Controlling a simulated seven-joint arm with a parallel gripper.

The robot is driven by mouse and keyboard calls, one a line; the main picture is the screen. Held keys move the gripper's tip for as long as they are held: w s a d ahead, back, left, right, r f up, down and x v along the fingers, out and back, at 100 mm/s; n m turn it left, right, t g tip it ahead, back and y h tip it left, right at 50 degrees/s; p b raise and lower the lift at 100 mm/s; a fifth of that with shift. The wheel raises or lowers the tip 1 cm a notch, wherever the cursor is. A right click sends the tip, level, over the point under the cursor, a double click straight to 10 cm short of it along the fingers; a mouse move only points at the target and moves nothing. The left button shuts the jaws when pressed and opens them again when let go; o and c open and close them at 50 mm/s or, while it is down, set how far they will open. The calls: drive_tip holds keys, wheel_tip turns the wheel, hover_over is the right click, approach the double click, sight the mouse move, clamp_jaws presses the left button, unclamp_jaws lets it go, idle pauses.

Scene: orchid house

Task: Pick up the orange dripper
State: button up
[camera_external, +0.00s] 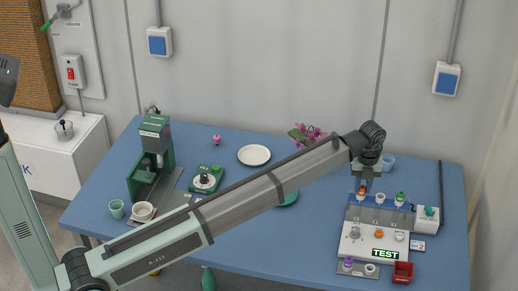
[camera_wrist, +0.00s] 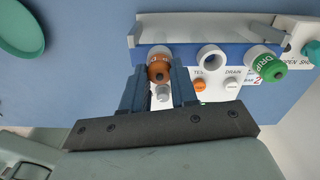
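The orange dripper (camera_external: 361,190) sits at the left of a row of holders on the back of a white and blue test station (camera_external: 350,234). In the wrist view the orange dripper (camera_wrist: 159,69) lies between the tips of my two fingers. My gripper (camera_external: 364,184) is over the station, pointing down at it; in the wrist view my gripper (camera_wrist: 160,78) has one finger on each side of the dripper. I cannot tell whether the fingers touch it. The fingers hide part of its sides.
A white ring (camera_wrist: 211,58) and a green dripper (camera_wrist: 269,66) stand to the right in the same row. A green-knobbed box (camera_external: 428,216) is beside the station. A red bin (camera_external: 403,272) is in front.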

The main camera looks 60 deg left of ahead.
clamp_jaws()
